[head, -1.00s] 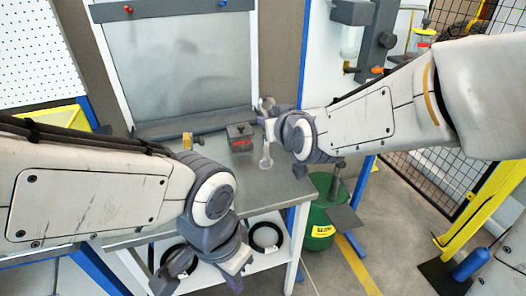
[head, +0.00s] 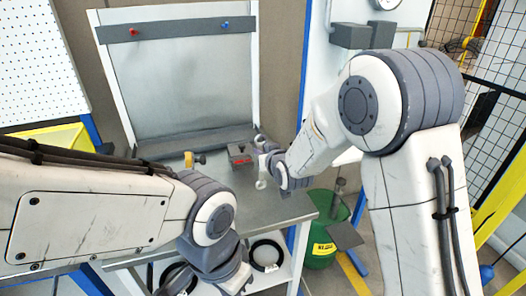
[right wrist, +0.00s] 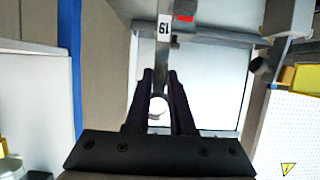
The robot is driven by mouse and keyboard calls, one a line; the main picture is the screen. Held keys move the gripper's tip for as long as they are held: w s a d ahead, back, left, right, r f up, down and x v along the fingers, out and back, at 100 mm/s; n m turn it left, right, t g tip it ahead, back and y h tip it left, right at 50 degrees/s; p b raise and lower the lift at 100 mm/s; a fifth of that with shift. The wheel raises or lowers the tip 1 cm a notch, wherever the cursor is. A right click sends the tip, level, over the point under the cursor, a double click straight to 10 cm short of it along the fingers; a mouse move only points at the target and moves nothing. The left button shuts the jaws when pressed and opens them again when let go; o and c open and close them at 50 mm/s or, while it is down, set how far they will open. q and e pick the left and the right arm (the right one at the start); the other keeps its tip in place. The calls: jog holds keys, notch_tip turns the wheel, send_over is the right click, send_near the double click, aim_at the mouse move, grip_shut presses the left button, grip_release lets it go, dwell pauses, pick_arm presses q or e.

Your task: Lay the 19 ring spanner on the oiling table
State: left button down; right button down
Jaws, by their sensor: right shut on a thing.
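The ring spanner (head: 261,181) is pale metal and hangs roughly upright in the head view, over the right part of the grey table top (head: 222,187). My right gripper (head: 264,152) is shut on it. In the right wrist view the spanner (right wrist: 163,52) runs between the two dark fingers (right wrist: 160,76). A white label on it reads 19, seen upside down, and a ring end shows between the fingers. Whether the spanner touches the table cannot be told. My left gripper (head: 178,282) is low at the bottom edge, its fingertips not clear.
A dark block with a red mark (head: 240,154) stands on the table close left of the spanner. A yellow-and-dark item (head: 195,160) is farther left. Black rings (head: 266,254) lie on the lower shelf. A green drum (head: 322,250) stands right of the table.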

jog(key=shift+f+b, duration=0.15)
jog(key=shift+b, duration=0.15)
jog(key=c, duration=0.8)
grip_release()
jog(key=shift+o, duration=0.2)
